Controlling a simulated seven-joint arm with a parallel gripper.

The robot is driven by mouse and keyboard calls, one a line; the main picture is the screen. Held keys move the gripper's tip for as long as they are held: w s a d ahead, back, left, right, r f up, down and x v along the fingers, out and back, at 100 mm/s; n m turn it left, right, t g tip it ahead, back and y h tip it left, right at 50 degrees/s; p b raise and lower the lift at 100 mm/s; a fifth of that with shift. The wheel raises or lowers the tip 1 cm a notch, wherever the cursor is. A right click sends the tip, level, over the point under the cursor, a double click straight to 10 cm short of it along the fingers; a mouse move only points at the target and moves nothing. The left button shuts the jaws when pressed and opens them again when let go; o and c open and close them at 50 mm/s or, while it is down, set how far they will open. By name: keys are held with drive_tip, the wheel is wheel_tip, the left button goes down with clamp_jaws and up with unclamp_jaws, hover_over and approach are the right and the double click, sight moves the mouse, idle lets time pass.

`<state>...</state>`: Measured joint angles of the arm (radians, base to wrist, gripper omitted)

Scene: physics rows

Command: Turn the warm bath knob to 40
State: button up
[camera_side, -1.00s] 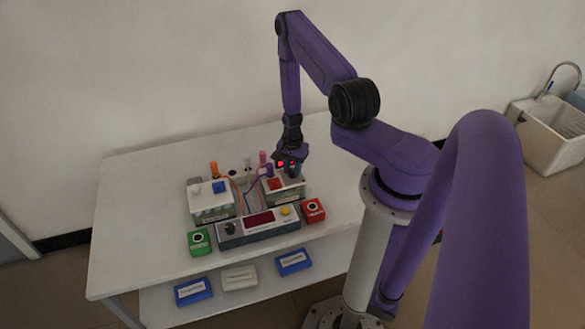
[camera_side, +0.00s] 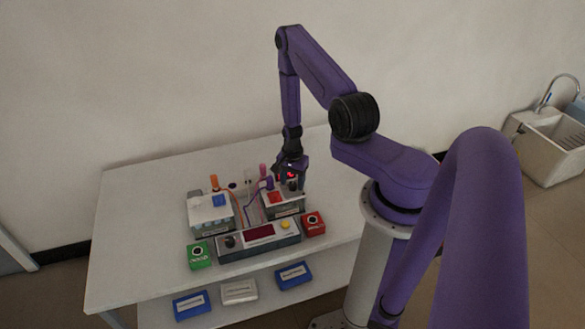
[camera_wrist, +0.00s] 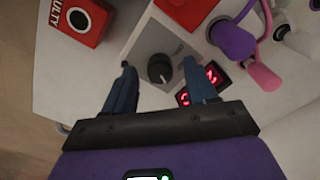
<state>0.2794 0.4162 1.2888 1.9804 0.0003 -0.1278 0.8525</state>
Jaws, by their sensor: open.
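A dark round knob (camera_wrist: 160,68) sits on a light grey box top in the wrist view, between and just beyond my gripper's fingertips. My gripper (camera_wrist: 157,72) is open, with one blue-grey finger on each side of the knob and a gap to each. A small red-lit display (camera_wrist: 203,84) is beside the knob, partly hidden by the right finger; its digits are not clearly readable. In the side view my gripper (camera_side: 291,186) points down over the right-hand box (camera_side: 287,208), and the knob there is mostly hidden by it.
A red box (camera_wrist: 83,20) labelled "FAULTY" stands near the left finger. Purple (camera_wrist: 232,40) and pink (camera_wrist: 262,75) plugs with cables stand at the right. A console (camera_side: 258,240), a green box (camera_side: 199,255) and a white box (camera_side: 211,214) share the table. The table's left is clear.

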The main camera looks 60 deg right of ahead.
sight(291, 185)
wheel_tip(291, 185, up, 17)
idle(0.8)
drive_tip(key=shift+r, duration=0.1)
drive_tip(key=a+r+n, duration=0.6)
drive_tip(key=a+n, duration=0.2)
drive_tip(key=a, duration=0.2)
drive_tip(key=a+r+n, duration=0.6)
drive_tip(key=a+n, duration=0.2)
drive_tip(key=a, duration=0.2)
drive_tip(key=s+a+r+n, duration=0.3)
drive_tip(key=s+n, duration=0.4)
drive_tip(key=s, duration=0.2)
drive_tip(key=s+a+r+n, duration=0.4)
drive_tip(key=s+n, duration=0.3)
drive_tip(key=s, duration=0.2)
drive_tip(key=shift+r, duration=0.1)
idle(0.3)
